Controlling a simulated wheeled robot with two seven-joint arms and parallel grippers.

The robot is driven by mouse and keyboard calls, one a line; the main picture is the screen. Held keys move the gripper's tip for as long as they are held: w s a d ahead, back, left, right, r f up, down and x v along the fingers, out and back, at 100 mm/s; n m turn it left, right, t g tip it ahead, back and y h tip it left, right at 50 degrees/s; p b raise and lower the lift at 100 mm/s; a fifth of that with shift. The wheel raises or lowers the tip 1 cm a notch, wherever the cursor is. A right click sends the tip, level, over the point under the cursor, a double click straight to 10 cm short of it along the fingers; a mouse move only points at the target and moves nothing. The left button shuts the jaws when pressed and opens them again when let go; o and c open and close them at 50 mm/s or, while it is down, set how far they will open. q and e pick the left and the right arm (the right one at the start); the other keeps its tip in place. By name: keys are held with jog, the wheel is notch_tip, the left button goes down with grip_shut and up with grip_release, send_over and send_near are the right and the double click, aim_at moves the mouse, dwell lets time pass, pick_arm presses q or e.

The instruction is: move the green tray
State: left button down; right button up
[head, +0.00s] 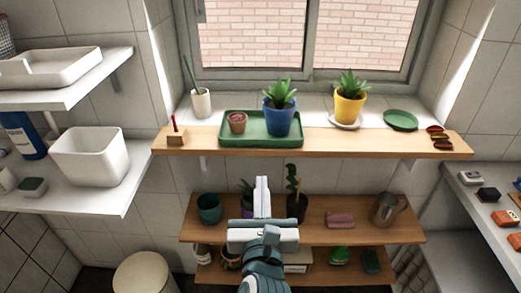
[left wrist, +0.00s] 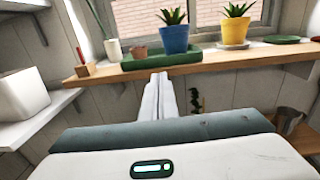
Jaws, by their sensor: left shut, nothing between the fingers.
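The green tray (head: 260,141) lies on the wooden windowsill shelf (head: 350,143) in the head view, left of centre. A small terracotta pot (head: 237,122) and a blue pot (head: 280,121) with a spiky plant stand on it. In the left wrist view the tray (left wrist: 195,57) shows beyond the fingers. My left gripper (head: 262,182) is shut and empty, in front of and below the shelf edge, apart from the tray. It also shows in the left wrist view (left wrist: 161,80). My right gripper is in neither view.
A wooden block (head: 177,138) and white cup (head: 201,102) are left of the tray. A yellow pot (head: 349,106) on a white saucer and a green plate (head: 400,120) are right. Lower shelves hold pots, a pink item (head: 340,220) and a metal pitcher (head: 386,210). Shelf between tray and saucer is clear.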

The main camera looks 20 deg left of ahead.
pick_arm(q)
jog(key=shift+w+r, duration=0.1)
jog(key=shift+w, duration=0.05)
jog(key=p, duration=0.5)
send_near(261, 136)
jog(key=shift+w+a+r, duration=0.1)
jog(key=shift+w+r, duration=0.05)
jog(key=shift+r, duration=0.45)
jog(key=shift+w+a+r, duration=0.15)
jog(key=shift+r, duration=0.45)
jog(key=shift+w, duration=0.3)
jog(key=x, duration=0.8)
jog(key=shift+w+a+f+p, duration=0.15)
jog(key=shift+w+p, duration=0.2)
jog(key=shift+p, duration=0.05)
jog(key=shift+s, duration=0.1)
